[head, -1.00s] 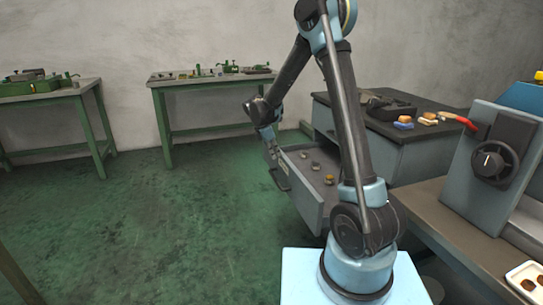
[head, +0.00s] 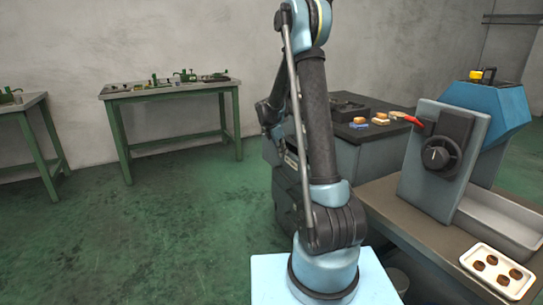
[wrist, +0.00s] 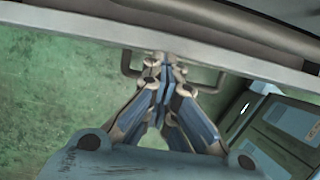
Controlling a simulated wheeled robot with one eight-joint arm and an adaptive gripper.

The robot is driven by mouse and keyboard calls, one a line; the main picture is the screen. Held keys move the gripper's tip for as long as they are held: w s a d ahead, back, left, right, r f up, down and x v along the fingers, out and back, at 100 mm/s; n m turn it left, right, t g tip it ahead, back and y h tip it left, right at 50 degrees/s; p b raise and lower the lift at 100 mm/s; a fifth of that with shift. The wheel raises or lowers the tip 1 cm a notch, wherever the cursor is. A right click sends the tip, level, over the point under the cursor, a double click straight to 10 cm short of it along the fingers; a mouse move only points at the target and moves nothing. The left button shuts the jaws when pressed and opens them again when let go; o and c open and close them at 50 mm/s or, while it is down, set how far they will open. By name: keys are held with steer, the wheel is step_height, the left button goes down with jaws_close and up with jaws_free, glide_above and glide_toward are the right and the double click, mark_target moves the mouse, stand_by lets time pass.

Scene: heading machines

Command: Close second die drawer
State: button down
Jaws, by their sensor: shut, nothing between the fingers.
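The grey die drawer (wrist: 230,62) shows in the wrist view as a pale front edge running across the top, with a dark U-shaped handle (wrist: 126,62) below it. My gripper (wrist: 166,68) is shut and empty, its fingertips at the drawer front between the two ends of the handle. I cannot tell whether they touch. In the head view the drawer front (head: 291,160) shows only in part behind my arm, at the left side of the grey die cabinet (head: 368,158).
The cabinet top holds a dark tray (head: 348,108) and small blocks (head: 381,119). A machine with a black knob (head: 438,155) and a white tray of parts (head: 498,272) stand on the bench at right. Green tables (head: 170,90) line the back wall. Green floor at left is clear.

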steer(key=shift+w+d, duration=0.25)
steer(key=shift+d, duration=0.3)
steer(key=shift+w+d, duration=0.2)
steer(key=shift+d, duration=0.3)
